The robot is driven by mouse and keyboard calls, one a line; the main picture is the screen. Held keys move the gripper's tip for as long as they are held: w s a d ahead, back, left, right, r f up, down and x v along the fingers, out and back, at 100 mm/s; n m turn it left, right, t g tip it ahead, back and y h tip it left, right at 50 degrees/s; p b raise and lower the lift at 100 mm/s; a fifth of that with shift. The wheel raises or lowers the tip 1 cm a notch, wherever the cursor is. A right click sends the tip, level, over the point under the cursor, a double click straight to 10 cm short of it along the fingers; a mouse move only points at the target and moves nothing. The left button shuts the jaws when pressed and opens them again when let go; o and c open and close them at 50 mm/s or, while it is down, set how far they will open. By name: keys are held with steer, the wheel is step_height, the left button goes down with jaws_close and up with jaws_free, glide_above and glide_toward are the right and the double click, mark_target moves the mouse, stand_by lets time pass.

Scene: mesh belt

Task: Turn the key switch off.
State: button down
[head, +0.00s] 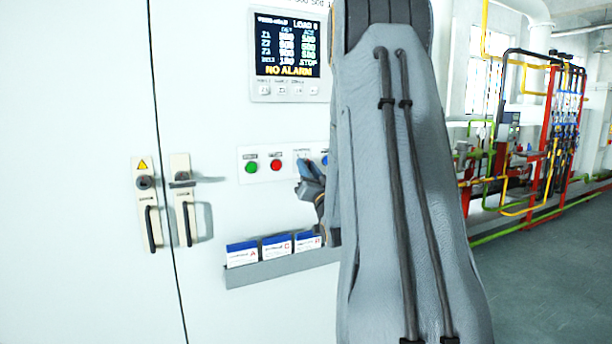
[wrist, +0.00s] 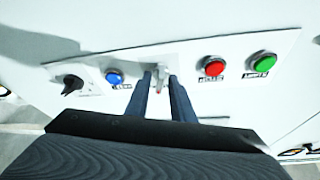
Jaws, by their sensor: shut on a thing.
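The key switch (head: 303,154) sits on the white control strip of the cabinet, between the red and blue buttons. In the wrist view its light grey part (wrist: 161,71) shows between my finger tips, with a small red bit below it. My gripper (head: 304,168) is at the switch, and its blue-grey fingers (wrist: 160,82) are shut on the key. The fingers partly hide the key, so I cannot tell its angle. My arm covers the right part of the strip in the head view.
A green button (head: 250,166), a red button (head: 275,165) and a blue button (wrist: 114,77) share the strip, with a black rotary knob (wrist: 72,83) beyond. A display (head: 287,55) reads NO ALARM. A card rack (head: 275,269) is below; door handles (head: 186,215) are left.

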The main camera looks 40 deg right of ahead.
steer(key=shift+d+n+t+y+b, duration=0.15)
steer(key=shift+n+y+b, duration=1.15)
steer(key=shift+n, duration=1.05)
steer(key=shift+d+n+t+y+b, duration=0.1)
steer(key=shift+n+t+y+b, duration=0.1)
steer(key=shift+n+y+b, duration=1.6)
steer(key=shift+d+n+t+y+b, duration=0.15)
steer(key=shift+n+y+b, duration=0.6)
steer(key=shift+n, duration=2.1)
steer(key=shift+n+b, duration=0.3)
steer(key=c, duration=1.9)
jaws_free()
steer(key=shift+a, duration=0.1)
steer(key=shift+o, duration=0.2)
steer(key=b+v, duration=0.1)
steer(key=v, duration=0.7)
